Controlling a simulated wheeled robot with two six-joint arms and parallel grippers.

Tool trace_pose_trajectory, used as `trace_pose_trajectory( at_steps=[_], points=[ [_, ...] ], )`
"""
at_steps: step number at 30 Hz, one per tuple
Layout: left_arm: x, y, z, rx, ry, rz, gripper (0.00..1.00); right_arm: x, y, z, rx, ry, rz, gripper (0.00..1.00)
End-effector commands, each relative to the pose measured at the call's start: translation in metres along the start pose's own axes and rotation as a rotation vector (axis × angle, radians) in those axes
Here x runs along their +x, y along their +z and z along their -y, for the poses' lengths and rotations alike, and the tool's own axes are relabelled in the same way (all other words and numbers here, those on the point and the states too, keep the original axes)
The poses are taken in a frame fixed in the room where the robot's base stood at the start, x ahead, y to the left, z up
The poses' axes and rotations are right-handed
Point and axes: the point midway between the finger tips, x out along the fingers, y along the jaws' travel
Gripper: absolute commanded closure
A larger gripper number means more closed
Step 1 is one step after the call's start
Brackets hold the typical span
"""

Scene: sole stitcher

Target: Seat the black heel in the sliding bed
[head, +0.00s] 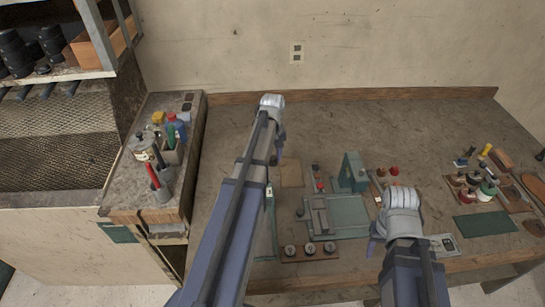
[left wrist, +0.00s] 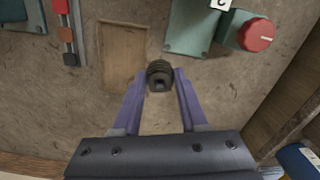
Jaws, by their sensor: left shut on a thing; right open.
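In the left wrist view my left gripper (left wrist: 159,88) is shut on a small dark ribbed piece, the black heel (left wrist: 159,72), held between the two fingertips above the bench. In the head view my left gripper (head: 277,158) is over the back middle of the bench, and the heel is not clear there. What looks like the sliding bed (head: 320,216), a grey piece on a green-grey plate, lies nearer the front, apart from the left gripper. The green stitcher (head: 352,171) stands behind it. My right gripper (head: 374,243) is open, right of the plate; its fingertips are partly hidden.
A brown board (left wrist: 122,60) lies flat beside the heel in the left wrist view. A block with a red knob (left wrist: 257,35) is at upper right. A rack with several round pieces (head: 308,250) lies at the bench front. Tools and pots (head: 485,185) crowd the right; the back is clear.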

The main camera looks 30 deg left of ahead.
Motion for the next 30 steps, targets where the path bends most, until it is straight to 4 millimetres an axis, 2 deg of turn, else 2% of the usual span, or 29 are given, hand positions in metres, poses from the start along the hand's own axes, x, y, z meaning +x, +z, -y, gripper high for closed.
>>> trace_pose_trajectory(
  at_steps=[8, 14, 20, 24, 30],
  points=[
    [-0.002, 0.024, -0.022, 0.042, 0.000, 0.000, 1.00, -0.002, 0.000, 0.000, 0.000, 0.000, 0.000, 0.50],
    [-0.004, 0.053, -0.045, 0.087, 0.000, 0.000, 1.00, -0.004, 0.000, -0.001, 0.000, 0.000, 0.000, 0.50],
    [-0.008, 0.094, -0.074, 0.153, 0.000, 0.000, 1.00, -0.008, 0.000, -0.001, 0.000, 0.000, 0.000, 0.50],
    [-0.010, 0.130, -0.095, 0.207, 0.000, 0.000, 1.00, -0.010, 0.001, -0.001, 0.000, 0.000, 0.000, 0.50],
    [-0.012, 0.161, -0.111, 0.252, 0.000, 0.000, 1.00, -0.012, 0.001, -0.001, 0.000, 0.000, 0.000, 0.50]
  ],
)
